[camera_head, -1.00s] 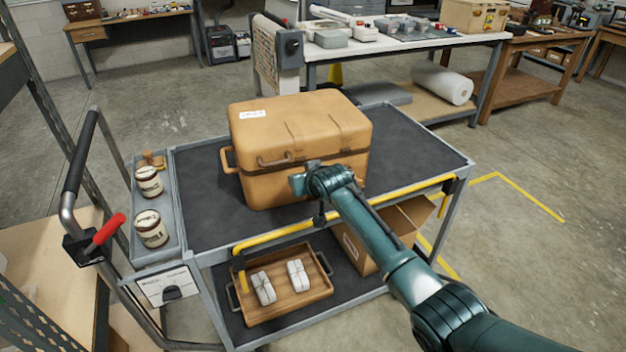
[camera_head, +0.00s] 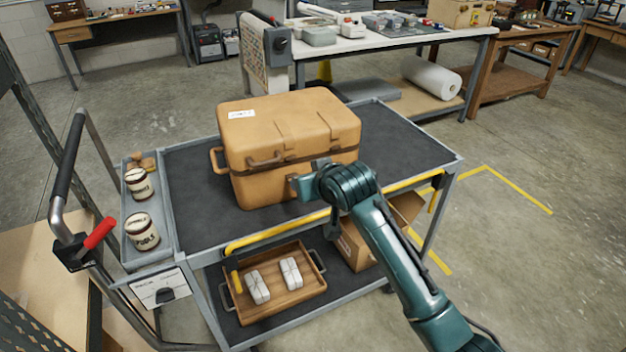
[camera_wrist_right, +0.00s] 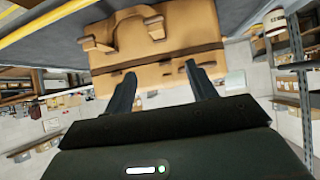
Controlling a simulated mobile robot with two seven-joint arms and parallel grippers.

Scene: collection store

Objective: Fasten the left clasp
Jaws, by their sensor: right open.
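The tan case (camera_head: 262,187) stands closed-looking on the trolley's top shelf, with a dark seam under its lid. A loop-shaped fitting (camera_head: 265,161) is on the left of its front; I cannot tell whether it is a clasp or a handle. My right gripper (camera_head: 294,186) is in front of the case's front face, right of that fitting. In the right wrist view the gripper (camera_wrist_right: 160,72) is open and empty, its fingers pointing at the case (camera_wrist_right: 187,22), which appears inverted. The right clasp area is hidden behind my right arm. My left gripper is not in view.
The trolley (camera_head: 190,222) has a yellow rail (camera_head: 275,232) along its front, below my right arm. Two jars (camera_head: 141,231) stand in the side tray at left. A wooden tray (camera_head: 262,313) and a cardboard box (camera_head: 355,245) are on the lower shelf. The top shelf is clear right of the case.

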